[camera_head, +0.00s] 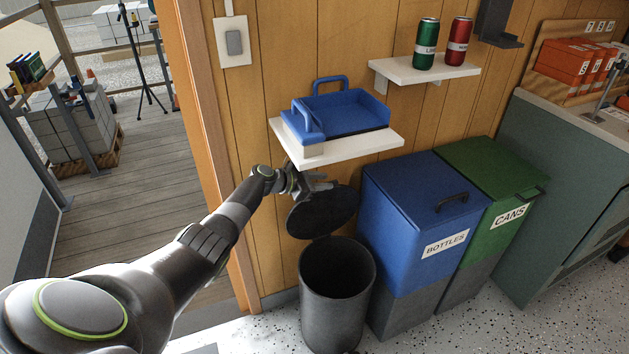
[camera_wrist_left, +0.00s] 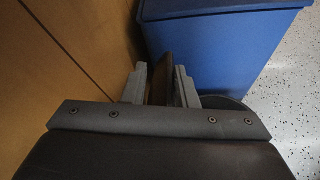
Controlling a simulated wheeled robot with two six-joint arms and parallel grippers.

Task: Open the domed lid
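The round dark domed lid (camera_head: 323,214) stands tilted up and open above the black bin (camera_head: 337,292), at the centre of the head view. The bin's round mouth shows open below it. My left gripper (camera_head: 322,184) is at the lid's upper edge, under the white shelf. In the left wrist view a dark, narrow strip of the lid (camera_wrist_left: 161,78) lies between the two grey fingers of my left gripper (camera_wrist_left: 160,82). My right gripper is not in view.
A white shelf (camera_head: 376,146) with a blue tray (camera_head: 350,110) is just above my gripper. A blue bottles bin (camera_head: 400,220) stands close right of the black bin, then a green cans bin (camera_head: 490,165). A doorway is at left. Speckled floor (camera_head: 440,332) is clear in front.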

